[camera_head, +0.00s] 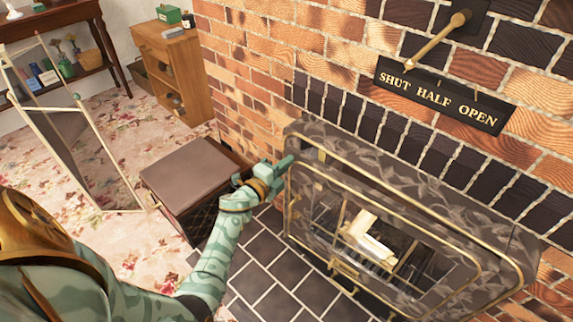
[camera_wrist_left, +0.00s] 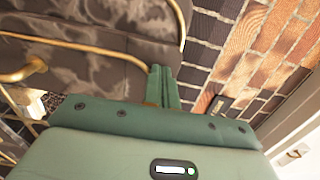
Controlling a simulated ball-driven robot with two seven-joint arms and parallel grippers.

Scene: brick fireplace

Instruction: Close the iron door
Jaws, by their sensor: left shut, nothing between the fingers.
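The iron door (camera_head: 311,205) is dark and mottled with brass trim and glass panes. It sits at the front of a matching iron surround (camera_head: 400,165) in the brick wall. A dark gap shows along its top edge; I cannot tell exactly how far it stands open. Pale logs (camera_head: 368,238) show through the panes. My left gripper (camera_head: 287,162) is shut and empty at the door's upper left corner; I cannot tell whether it touches. In the left wrist view its fingers (camera_wrist_left: 162,85) are together, just right of mottled iron with brass trim (camera_wrist_left: 90,50). My right gripper is not in view.
A sign reading "SHUT HALF OPEN" (camera_head: 437,95) with a brass lever (camera_head: 436,38) is on the brick wall above. A brown-topped box (camera_head: 190,172) stands close left of my left forearm. A folding screen (camera_head: 70,130) and wooden cabinet (camera_head: 172,70) stand farther back. Dark tiles (camera_head: 262,265) lie clear in front.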

